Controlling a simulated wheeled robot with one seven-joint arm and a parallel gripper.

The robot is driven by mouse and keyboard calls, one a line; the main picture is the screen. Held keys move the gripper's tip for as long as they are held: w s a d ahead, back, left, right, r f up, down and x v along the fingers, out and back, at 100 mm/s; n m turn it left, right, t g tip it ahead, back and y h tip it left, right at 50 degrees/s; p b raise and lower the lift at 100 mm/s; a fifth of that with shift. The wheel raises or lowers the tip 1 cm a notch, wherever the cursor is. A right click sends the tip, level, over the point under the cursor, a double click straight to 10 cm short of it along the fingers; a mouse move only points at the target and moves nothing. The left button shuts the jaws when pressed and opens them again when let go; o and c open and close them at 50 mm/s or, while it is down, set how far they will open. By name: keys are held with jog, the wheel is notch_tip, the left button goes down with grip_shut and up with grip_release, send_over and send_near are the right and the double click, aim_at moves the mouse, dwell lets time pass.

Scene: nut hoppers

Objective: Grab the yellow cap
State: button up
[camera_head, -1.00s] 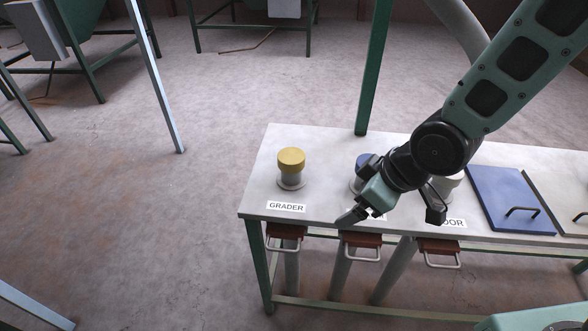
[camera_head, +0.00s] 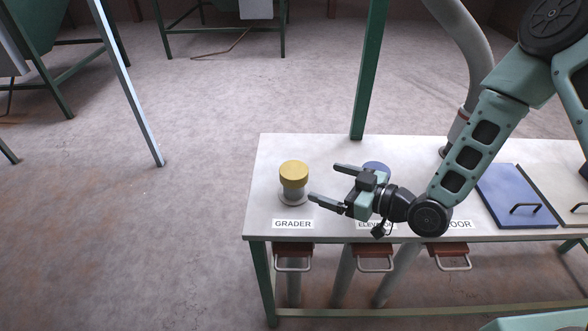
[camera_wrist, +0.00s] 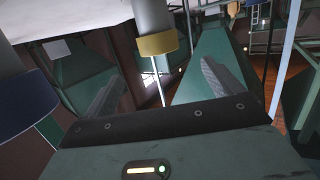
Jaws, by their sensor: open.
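The yellow cap (camera_head: 293,172) sits upright on a grey post above the GRADER label (camera_head: 292,224) at the left end of the bench. In the wrist view the yellow cap (camera_wrist: 157,44) shows upside down, beyond and between my two fingers. My gripper (camera_head: 325,183) is open and empty just right of the cap, its fingers pointing left toward it. A gap shows between the fingertips and the cap. My gripper (camera_wrist: 161,75) spans both sides of the cap in the wrist view.
A blue cap (camera_head: 377,168) stands behind my gripper, partly hidden; it also shows at the left of the wrist view (camera_wrist: 24,106). The bench (camera_head: 270,150) has a blue lid (camera_head: 508,190) at right. A green post (camera_head: 369,80) rises behind.

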aim_at(294, 169)
jog(key=p+x, duration=0.2)
jog(key=x, duration=0.9)
jog(key=shift+f+p, duration=0.2)
jog(key=shift+p, duration=0.15)
jog(key=shift+d, duration=0.1)
jog(key=c, duration=1)
